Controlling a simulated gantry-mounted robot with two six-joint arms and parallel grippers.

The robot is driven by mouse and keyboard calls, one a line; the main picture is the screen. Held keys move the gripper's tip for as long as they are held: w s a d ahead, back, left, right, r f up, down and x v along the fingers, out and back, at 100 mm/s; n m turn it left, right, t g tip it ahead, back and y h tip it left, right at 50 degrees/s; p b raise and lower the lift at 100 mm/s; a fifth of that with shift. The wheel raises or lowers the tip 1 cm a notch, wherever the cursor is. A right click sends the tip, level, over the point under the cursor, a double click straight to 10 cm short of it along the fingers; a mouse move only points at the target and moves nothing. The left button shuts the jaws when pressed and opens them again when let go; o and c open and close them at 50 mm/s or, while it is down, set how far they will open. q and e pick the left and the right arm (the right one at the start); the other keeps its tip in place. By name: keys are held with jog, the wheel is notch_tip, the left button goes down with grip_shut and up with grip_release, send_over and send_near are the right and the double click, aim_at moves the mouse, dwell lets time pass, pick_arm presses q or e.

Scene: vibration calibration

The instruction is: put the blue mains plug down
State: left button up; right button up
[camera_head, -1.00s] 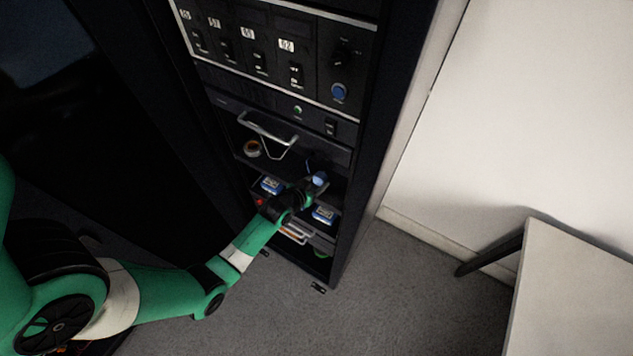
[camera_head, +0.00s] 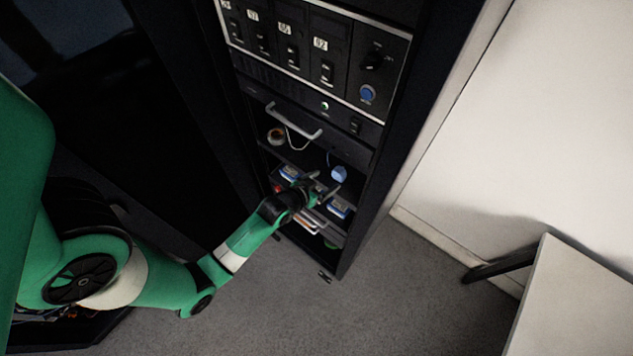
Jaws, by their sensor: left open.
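The blue mains plug (camera_head: 339,174) rests on the upper open shelf of the black rack, towards its right side, with a thin cable rising behind it. My left gripper (camera_head: 324,183) reaches in from the left, just in front of and below the plug. Its fingers are open and appear apart from the plug, with nothing seen between them. My right gripper is not in the picture.
The black rack (camera_head: 347,240) has a drawer with a silver handle (camera_head: 294,122) above the shelf. Blue-and-white boxes (camera_head: 338,208) sit lower. A white table (camera_head: 575,300) stands at the right.

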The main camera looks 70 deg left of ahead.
pick_arm(q)
jog(key=v, duration=0.5)
dwell(0.4)
